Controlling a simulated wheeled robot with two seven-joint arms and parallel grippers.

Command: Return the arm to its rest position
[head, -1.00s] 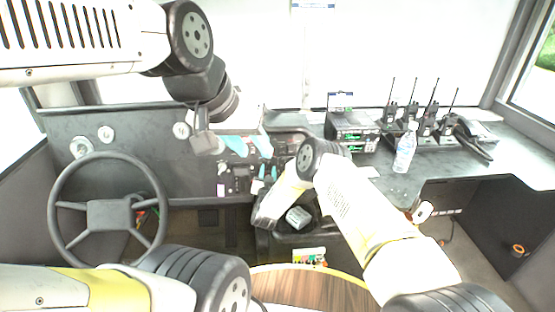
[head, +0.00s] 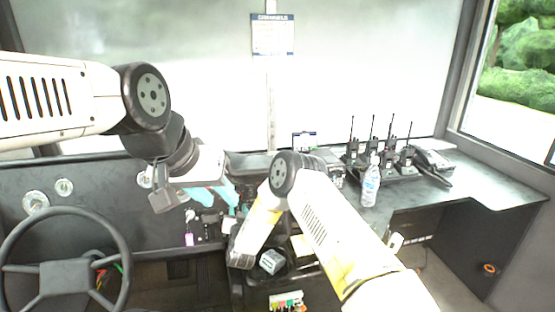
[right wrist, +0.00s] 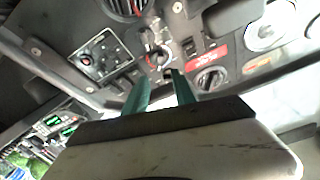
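My left gripper (head: 214,195) shows in the head view at centre left, in front of the dashboard. Its pale body hangs from the dark wrist, and its teal fingers look spread, with nothing seen between them. My right arm (head: 340,235) comes in from the lower right, bends at a dark joint and slopes down to the left. Its gripper cannot be made out clearly in the head view. In the right wrist view my right gripper (right wrist: 163,78) has two teal fingers apart and empty, pointing at a switch panel (right wrist: 105,58). Any contact with the panel is unclear.
A steering wheel (head: 66,268) is at the lower left. Several radios with antennas (head: 385,150) and a water bottle (head: 370,187) stand on the right-hand desk (head: 445,190).

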